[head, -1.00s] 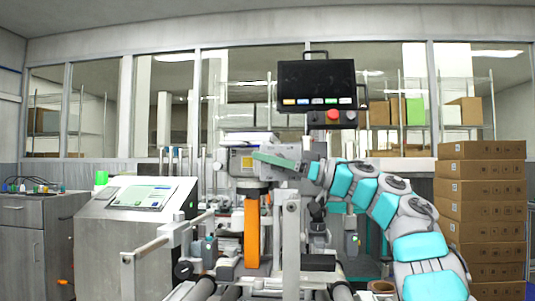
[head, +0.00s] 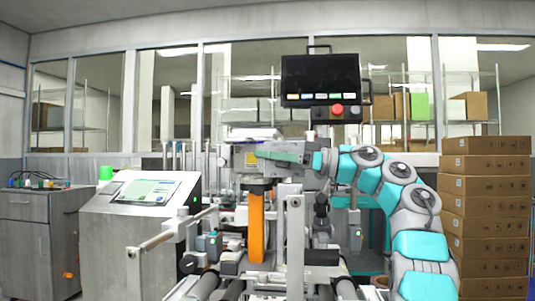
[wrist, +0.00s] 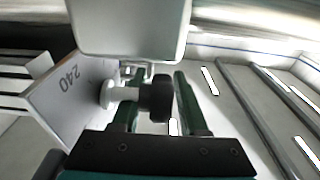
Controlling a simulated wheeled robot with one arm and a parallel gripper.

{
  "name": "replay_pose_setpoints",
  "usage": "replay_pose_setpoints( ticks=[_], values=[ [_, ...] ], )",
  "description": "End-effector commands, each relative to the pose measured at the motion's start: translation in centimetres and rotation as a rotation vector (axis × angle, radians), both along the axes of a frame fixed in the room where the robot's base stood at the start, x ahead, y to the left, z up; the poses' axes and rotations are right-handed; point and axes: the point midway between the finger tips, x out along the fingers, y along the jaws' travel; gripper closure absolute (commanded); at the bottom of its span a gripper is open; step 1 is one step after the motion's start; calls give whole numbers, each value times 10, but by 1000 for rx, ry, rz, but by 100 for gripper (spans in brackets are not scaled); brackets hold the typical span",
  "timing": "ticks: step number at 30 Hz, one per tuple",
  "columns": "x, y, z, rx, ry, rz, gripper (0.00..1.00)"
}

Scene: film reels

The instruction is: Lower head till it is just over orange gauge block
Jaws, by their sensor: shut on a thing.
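My gripper (head: 262,151), with green fingers, is at the head's upper front. In the wrist view, my gripper (wrist: 158,90) is shut on a black knob (wrist: 161,98) on a pale shaft. The knob's far side is hidden.
A plate marked 240 (wrist: 68,80) is beside the knob. A black control panel (head: 318,80) with a red button hangs above the machine. A console (head: 140,225) stands left, stacked cartons (head: 485,200) right. Rails and rollers fill the front.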

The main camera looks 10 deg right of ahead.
Motion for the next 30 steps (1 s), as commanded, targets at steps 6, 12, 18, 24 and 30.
replay_pose_setpoints(
  ticks=[6, 12, 18, 24, 30],
  values=[
    [-4, 3, -1, -7, -2, 12, 100],
    [-4, 2, -2, -7, -1, 11, 100],
    [-3, 2, -2, -7, 0, 9, 100],
    [-3, 1, -2, -7, 0, 8, 61],
    [-1, 0, -2, -5, 1, 4, 49]
  ],
)
